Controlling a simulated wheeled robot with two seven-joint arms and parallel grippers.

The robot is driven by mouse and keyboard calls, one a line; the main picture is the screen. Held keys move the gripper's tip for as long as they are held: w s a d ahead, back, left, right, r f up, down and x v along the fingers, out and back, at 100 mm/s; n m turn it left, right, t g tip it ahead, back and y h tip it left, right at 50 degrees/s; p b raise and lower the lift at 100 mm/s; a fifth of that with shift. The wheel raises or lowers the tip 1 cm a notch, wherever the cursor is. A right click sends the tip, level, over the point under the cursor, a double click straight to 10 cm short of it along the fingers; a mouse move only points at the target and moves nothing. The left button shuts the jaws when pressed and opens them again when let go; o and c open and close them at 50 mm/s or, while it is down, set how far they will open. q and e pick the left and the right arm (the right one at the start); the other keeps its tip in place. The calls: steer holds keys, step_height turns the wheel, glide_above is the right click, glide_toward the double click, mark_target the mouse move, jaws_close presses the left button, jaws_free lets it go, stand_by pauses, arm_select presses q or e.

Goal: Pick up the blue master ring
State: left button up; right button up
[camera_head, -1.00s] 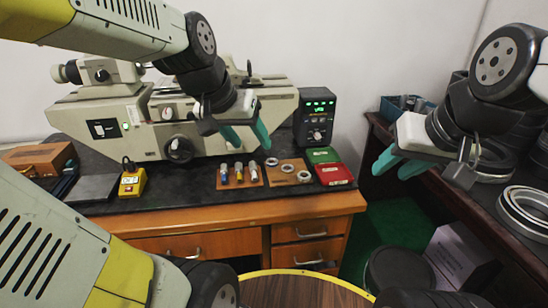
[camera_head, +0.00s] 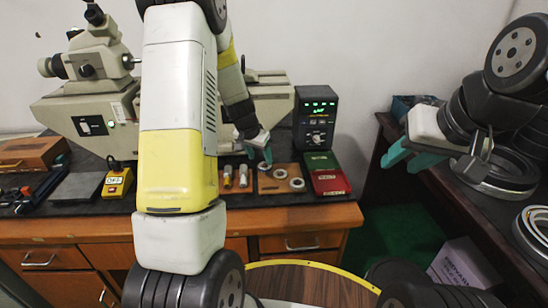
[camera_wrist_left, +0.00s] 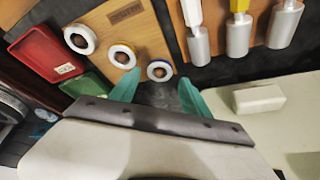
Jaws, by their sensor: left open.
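Three small pale rings lie on a wooden board. They show in the left wrist view as a left ring (camera_wrist_left: 80,39), a middle ring (camera_wrist_left: 121,56) and a right ring (camera_wrist_left: 160,71). The right one seems to have a bluish rim, so it looks like the blue master ring; the tint is faint. My left gripper (camera_wrist_left: 158,82) is open and empty, with its teal fingers near that ring on either side. In the head view the left gripper (camera_head: 260,154) hangs over the board's far-left corner. My right gripper (camera_head: 398,168) is open and empty at the right.
A board with several plugs (camera_wrist_left: 239,30) stands beside the rings. A red tray (camera_head: 329,184) and green tray (camera_head: 321,161) are to the right, with a display box (camera_head: 316,117) behind them. A large machine (camera_head: 75,115) stands at the back. A yellow box (camera_head: 117,183) is left of my arm.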

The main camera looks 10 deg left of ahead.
mark_target(265, 164)
arm_select(q)
steer(key=x, duration=0.5)
steer(key=shift+w, duration=0.45)
jaws_close()
steer(key=shift+r, duration=0.1)
